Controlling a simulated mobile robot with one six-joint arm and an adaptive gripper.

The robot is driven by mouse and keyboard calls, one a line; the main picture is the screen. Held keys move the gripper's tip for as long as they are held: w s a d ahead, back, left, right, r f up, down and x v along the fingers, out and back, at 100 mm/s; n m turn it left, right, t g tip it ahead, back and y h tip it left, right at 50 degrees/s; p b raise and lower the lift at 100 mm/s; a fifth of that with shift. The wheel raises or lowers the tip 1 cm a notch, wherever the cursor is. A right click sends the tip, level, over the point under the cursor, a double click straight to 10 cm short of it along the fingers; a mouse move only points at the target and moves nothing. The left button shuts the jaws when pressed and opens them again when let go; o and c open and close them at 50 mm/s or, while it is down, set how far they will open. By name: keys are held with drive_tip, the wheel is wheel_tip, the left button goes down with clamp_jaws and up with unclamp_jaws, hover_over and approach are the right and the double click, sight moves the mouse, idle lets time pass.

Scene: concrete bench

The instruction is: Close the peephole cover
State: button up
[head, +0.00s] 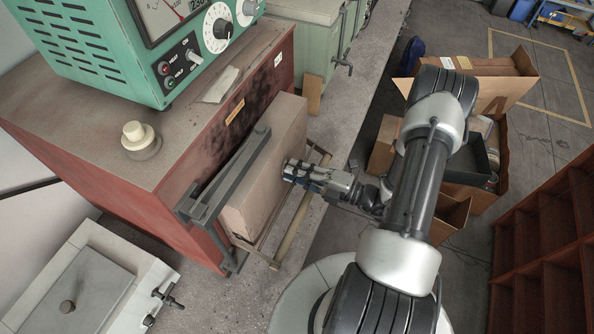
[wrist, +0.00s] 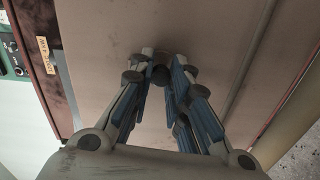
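The beige furnace door (head: 270,165) stands upright on the side of the red furnace (head: 168,165); it fills most of the wrist view (wrist: 95,40). My gripper (head: 288,170) is close in front of the door's face, pointing at it. In the wrist view my fingertips (wrist: 160,62) lie near each other at the upper middle. A small dark round part (wrist: 160,74) shows between them, partly hidden by the fingers. A dark spot (wrist: 178,43) is just beyond. I cannot tell whether either is the peephole cover, or whether the fingers grip anything.
A grey lever bar (head: 228,175) runs along the door's top left, and a pale handle rod (head: 292,230) stands off its front. A green control box (head: 150,45) sits on the furnace. Cardboard boxes (head: 480,85) and a wooden shelf (head: 550,235) are at right.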

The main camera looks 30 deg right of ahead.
drive_tip(key=o, duration=0.5)
drive_tip(key=v, duration=1.2)
idle(0.3)
